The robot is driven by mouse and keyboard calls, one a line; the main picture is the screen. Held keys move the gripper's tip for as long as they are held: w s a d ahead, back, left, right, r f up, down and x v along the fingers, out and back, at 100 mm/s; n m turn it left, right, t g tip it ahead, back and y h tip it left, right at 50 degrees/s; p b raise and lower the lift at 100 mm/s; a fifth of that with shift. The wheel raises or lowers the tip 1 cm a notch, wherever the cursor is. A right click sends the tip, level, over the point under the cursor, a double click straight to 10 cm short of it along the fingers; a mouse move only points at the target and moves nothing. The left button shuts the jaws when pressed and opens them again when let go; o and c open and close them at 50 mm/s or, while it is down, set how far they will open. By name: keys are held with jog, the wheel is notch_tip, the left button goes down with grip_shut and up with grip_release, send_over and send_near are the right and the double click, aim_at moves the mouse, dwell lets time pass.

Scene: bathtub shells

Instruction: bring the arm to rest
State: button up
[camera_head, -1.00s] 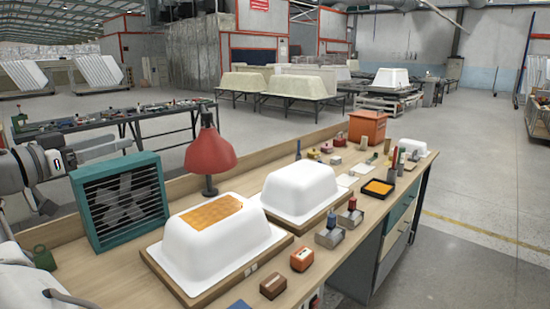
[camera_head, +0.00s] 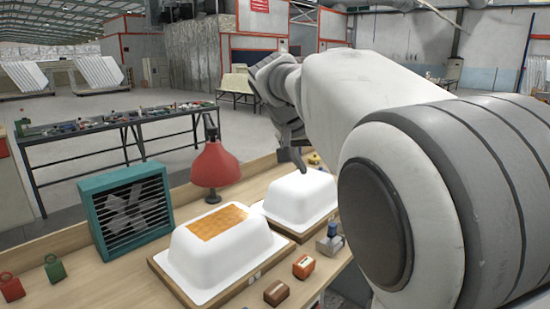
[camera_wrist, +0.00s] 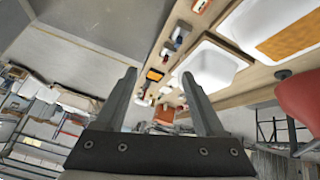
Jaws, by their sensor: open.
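My arm spans the right half of the head view, reaching from the lower right up and back to the left. My gripper (camera_head: 293,152) hangs beyond the far white tub shell, small and partly hidden in the head view. In the wrist view my gripper (camera_wrist: 162,92) shows two fingers spread apart with nothing between them. The near white tub shell (camera_head: 215,262) with an orange mesh patch (camera_head: 219,221) and the far white tub shell (camera_head: 300,197) sit on wooden boards on the bench. The far shell (camera_wrist: 212,66) also shows in the wrist view.
A red lamp (camera_head: 215,165) and a teal fan (camera_head: 125,208) stand at the bench's back left. Small blocks (camera_head: 303,267) lie along the front edge. My arm hides the bench's right end. A dark table (camera_head: 110,143) stands behind with open floor around it.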

jog(key=s+d+f+n+y+p, duration=0.1)
jog(key=s+f, duration=0.1)
jog(key=s, duration=0.8)
jog(key=s+d+f+n+y+p, duration=0.2)
jog(key=s, duration=0.7)
jog(key=s+d+f+n+y+p, duration=0.1)
jog(key=s+d+f+y+p, duration=0.1)
jog(key=s, duration=0.8)
jog(key=shift+s+d+f+n, duration=0.25)
jog(key=shift+s+f+n, duration=0.1)
jog(key=shift+f, duration=0.2)
jog(key=shift+a, duration=0.35)
